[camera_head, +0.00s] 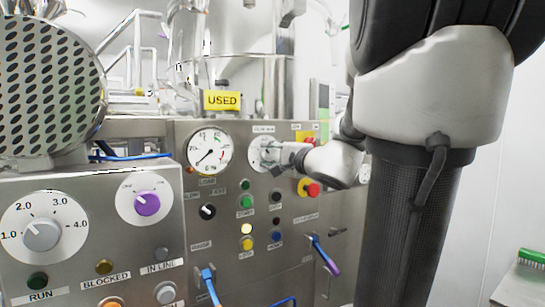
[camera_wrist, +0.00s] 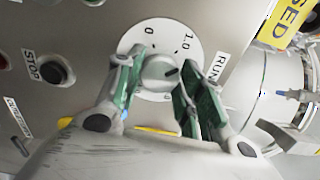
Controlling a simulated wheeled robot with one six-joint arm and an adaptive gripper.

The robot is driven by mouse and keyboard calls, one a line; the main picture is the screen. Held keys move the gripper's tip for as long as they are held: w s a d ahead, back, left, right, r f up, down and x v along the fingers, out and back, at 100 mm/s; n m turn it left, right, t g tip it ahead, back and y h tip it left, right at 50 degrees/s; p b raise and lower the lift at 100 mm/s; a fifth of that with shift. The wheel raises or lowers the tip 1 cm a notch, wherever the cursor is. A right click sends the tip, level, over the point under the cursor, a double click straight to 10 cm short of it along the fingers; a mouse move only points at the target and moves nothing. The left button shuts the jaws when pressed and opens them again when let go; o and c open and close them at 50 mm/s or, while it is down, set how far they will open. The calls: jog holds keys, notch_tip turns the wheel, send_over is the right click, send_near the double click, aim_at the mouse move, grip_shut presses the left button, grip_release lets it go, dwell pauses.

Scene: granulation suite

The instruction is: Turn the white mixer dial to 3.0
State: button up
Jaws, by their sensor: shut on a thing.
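In the wrist view, my gripper (camera_wrist: 160,88) has its green-padded fingers on either side of a pale grey knob (camera_wrist: 157,72) and is shut on it. The knob sits on a round white dial plate (camera_wrist: 160,36) marked 0 and 1.0. A dark mark on the knob points up and right, roughly toward the 1.0 side; the exact reading is unclear. In the head view, this dial (camera_head: 257,142) is on the rear steel panel, partly hidden by my gripper (camera_head: 280,153). A second white dial (camera_head: 68,239), marked 1.0 to 4.0, with a grey knob, is at the front left.
A white gauge (camera_head: 209,152) is left of the held dial. A red knob (camera_head: 312,189) on yellow lies below my wrist. A purple knob (camera_head: 146,203) is on the front box. A black STOP button (camera_wrist: 53,71) is near the fingers. A yellow USED sign (camera_head: 222,100) stands above.

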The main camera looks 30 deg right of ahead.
jog(key=m, duration=0.4)
jog(key=shift+m, duration=0.3)
jog(key=m, duration=0.5)
jog(key=shift+f+m, duration=0.1)
jog(key=shift+m, duration=0.2)
jog(key=m, duration=1)
jog(key=o, duration=1)
jog(key=s, duration=1.2)
jog(key=shift+d, duration=0.25)
